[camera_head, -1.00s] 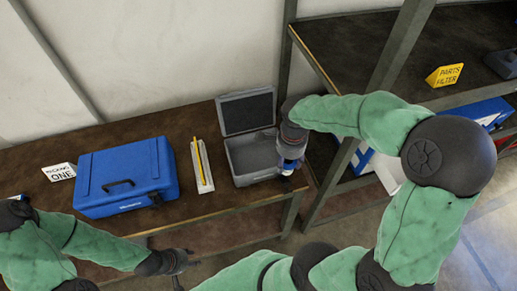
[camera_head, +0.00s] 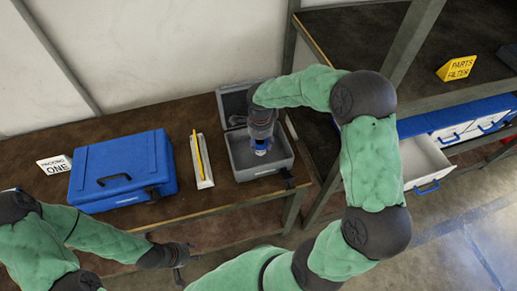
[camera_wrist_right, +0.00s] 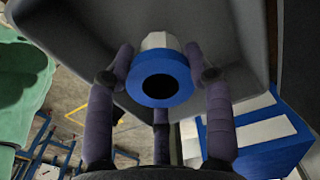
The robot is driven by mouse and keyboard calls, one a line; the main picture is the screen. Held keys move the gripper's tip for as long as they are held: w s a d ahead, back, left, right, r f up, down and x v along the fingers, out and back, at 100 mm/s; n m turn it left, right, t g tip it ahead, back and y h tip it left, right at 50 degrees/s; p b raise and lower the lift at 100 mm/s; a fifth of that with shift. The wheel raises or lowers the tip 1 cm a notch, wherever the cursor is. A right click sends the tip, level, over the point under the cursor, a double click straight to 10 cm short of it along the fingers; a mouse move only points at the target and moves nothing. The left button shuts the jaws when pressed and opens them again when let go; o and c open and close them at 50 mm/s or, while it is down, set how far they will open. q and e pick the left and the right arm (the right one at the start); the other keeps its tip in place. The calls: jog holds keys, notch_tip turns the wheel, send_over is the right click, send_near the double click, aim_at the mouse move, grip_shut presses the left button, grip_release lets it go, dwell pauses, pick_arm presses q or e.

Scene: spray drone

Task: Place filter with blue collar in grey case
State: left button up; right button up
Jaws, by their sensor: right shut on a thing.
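The grey case (camera_head: 268,173) stands open on the brown bench in the head view, its lid (camera_head: 230,106) raised at the back. My right gripper (camera_head: 262,138) is over the case and points down into it. It is shut on the filter with blue collar (camera_head: 261,148), whose pale end shows below the collar. In the right wrist view the filter's blue ring with a dark hole (camera_wrist_right: 160,100) sits between the fingers of my right gripper (camera_wrist_right: 160,70), with the grey case wall behind. My left gripper (camera_head: 181,262) is low at the bench's front edge, its jaws unclear.
A closed blue case (camera_head: 122,172) stands left of a pale tray with a yellow stick (camera_head: 202,162). A "packing one" sign (camera_head: 54,165) is at far left. At right are a shelf with a yellow "parts filter" sign (camera_head: 459,68) and an open drawer (camera_head: 424,160).

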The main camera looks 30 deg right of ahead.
jog(key=shift+w+f, duration=0.3)
jog(key=shift+f, duration=0.05)
jog(key=shift+w+a+f+b, duration=0.15)
jog(key=shift+f+b, duration=0.5)
jog(key=shift+f, duration=1)
jog(key=shift+f, duration=0.2)
jog(key=o, duration=1.2)
jog(key=shift+c, duration=0.2)
jog(key=shift+r, duration=0.1)
